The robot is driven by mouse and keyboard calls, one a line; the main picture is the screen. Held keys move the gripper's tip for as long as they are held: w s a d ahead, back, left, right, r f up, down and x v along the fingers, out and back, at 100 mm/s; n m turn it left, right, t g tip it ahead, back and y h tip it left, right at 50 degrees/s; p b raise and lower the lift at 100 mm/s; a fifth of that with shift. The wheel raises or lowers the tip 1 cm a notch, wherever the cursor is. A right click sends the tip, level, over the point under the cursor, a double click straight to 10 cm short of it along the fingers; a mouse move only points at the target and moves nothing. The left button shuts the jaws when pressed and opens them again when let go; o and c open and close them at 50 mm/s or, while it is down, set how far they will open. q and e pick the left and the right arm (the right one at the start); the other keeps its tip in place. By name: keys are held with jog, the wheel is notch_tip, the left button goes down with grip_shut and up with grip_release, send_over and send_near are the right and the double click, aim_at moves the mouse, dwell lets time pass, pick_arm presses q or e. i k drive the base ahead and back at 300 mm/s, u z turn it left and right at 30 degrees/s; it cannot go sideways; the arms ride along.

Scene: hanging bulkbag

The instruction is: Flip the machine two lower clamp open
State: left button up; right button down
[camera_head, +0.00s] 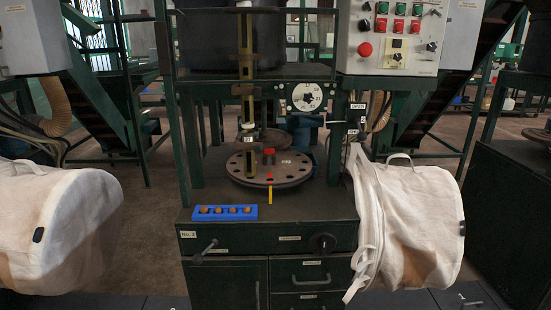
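Machine two is the dark green machine in the middle, with a "No. 2" label (188,234) on its front left. An "OPEN" label (357,105) sits on its right side, with smaller labels below that I cannot read. Dark parts lie around these labels, but I cannot tell which is the lower clamp or how it is set. A black lever (203,252) and a round black knob (322,243) are on the front panel. A white bag (415,220) hangs at the machine's right side. Neither of my grippers shows in the head view.
A round plate with holes (270,168) and a blue block with several round pieces (223,213) are on the machine's top. A control box (395,38) is above right. Another white bag (62,228) is at the left, a dark cabinet (510,220) at the right. Floor shows between.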

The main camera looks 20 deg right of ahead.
aim_at(257, 146)
jog(key=k, duration=0.9)
jog(key=z, duration=0.6)
jog(key=i, duration=1.75)
jog(key=u, duration=0.6)
